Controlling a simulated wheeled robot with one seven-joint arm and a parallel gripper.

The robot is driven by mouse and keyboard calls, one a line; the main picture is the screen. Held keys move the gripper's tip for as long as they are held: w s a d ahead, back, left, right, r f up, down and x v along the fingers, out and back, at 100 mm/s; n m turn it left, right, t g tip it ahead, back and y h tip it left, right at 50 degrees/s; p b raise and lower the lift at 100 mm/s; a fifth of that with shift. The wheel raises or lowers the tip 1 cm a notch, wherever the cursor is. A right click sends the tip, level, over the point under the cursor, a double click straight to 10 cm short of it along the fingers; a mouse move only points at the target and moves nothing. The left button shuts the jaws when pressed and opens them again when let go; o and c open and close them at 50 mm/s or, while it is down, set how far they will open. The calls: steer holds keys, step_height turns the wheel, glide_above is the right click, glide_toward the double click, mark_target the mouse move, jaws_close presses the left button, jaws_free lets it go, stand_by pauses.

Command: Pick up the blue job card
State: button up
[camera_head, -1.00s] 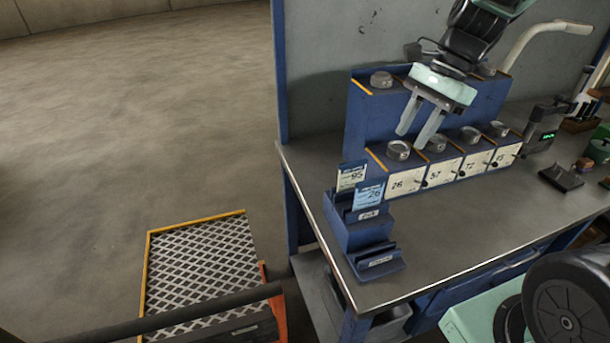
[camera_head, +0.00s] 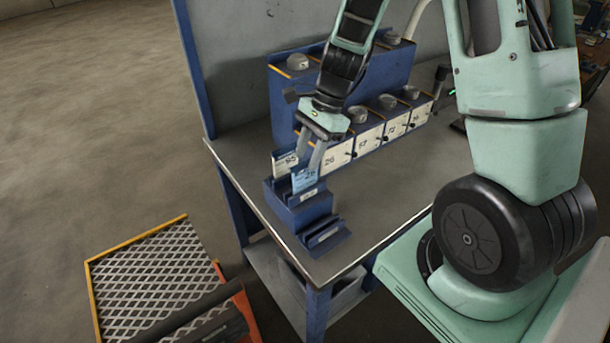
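The blue job card (camera_head: 304,181), marked 26, stands upright in a slot of the blue stepped card holder (camera_head: 299,213). A white card (camera_head: 285,163) marked 95 stands in the slot behind it. My gripper (camera_head: 310,163) points down at the blue card, with its two fingers apart. The fingertips are at the card's upper edge, and one finger overlaps the card's top right in the picture. I cannot tell whether the fingers touch the card or straddle it.
A blue rack with white numbered boxes (camera_head: 368,140) and round grey knobs stands right behind the holder. The grey bench top (camera_head: 385,195) is clear to the right. A mesh-topped platform (camera_head: 150,275) with a yellow edge stands on the floor at lower left.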

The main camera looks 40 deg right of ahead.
mark_target(306, 162)
steer(key=shift+p+x, duration=0.55)
steer(key=shift+x, duration=2)
jaws_close()
